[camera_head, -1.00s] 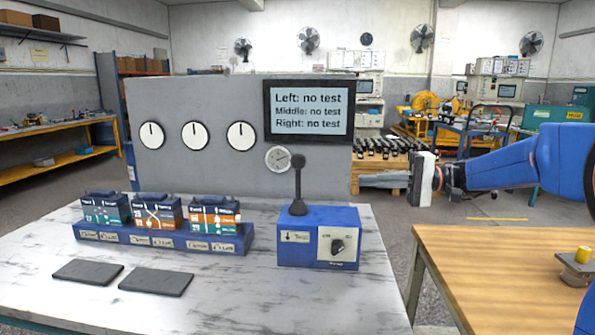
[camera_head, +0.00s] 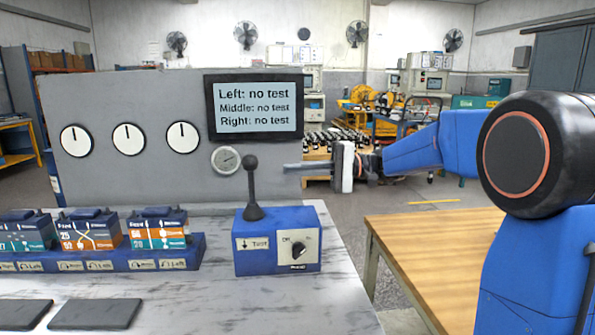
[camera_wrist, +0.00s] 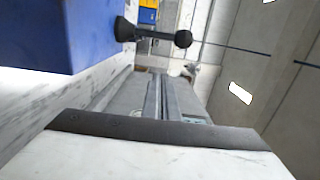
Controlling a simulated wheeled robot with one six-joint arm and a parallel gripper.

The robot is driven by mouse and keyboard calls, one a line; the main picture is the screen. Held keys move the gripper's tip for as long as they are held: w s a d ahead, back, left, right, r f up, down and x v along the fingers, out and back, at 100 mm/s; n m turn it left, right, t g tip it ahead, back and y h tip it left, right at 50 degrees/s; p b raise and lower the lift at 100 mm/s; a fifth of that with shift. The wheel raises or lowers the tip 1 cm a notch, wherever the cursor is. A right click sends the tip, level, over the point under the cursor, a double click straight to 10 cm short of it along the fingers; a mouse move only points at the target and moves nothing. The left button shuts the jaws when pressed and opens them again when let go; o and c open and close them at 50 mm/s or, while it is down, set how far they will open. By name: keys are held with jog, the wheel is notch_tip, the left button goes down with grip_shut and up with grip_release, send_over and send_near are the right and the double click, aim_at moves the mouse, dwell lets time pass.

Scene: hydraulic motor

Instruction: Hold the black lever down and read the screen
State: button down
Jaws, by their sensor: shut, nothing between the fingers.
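The black lever (camera_head: 252,187) stands upright on a blue box (camera_head: 262,262) marked "Test". It also shows in the wrist view (camera_wrist: 150,33), beyond and above my fingers. My gripper (camera_head: 288,166) is shut and empty. Its fingers point left, a little right of the lever's knob, and look apart from it. In the wrist view my shut fingers (camera_wrist: 160,82) reach up from the dark palm edge. The screen (camera_head: 254,106) on the grey panel reads "Left: no test", "Middle: no test", "Right: no test".
A selector knob (camera_head: 298,250) is on the box's front. Three valve blocks sit in a blue rack (camera_head: 150,262) to the left, with dark plates (camera_head: 95,314) in front. Three white dials and a small gauge (camera_head: 226,160) are on the panel. A wooden table (camera_head: 430,250) stands at right.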

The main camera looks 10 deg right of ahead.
aim_at(251, 178)
jog(key=s+a, duration=0.1)
jog(key=a, duration=0.4)
jog(key=s+a, duration=0.1)
jog(key=a, duration=0.1)
jog(key=shift+s+a, duration=0.2)
jog(key=shift+s, duration=0.1)
jog(key=shift+s+a, duration=0.2)
jog(key=shift+s, duration=0.5)
jog(key=shift+s, duration=0.1)
jog(key=shift+s+r+n, duration=0.15)
jog(key=shift+s+n, duration=0.85)
jog(key=shift+n, duration=0.4)
jog(key=shift+s+n, duration=0.9)
jog(key=shift+n, duration=0.3)
jog(key=shift+s+a+f, duration=0.1)
jog(key=shift+s+f, duration=0.1)
jog(key=shift+s, duration=0.15)
jog(key=shift+s+f, duration=0.2)
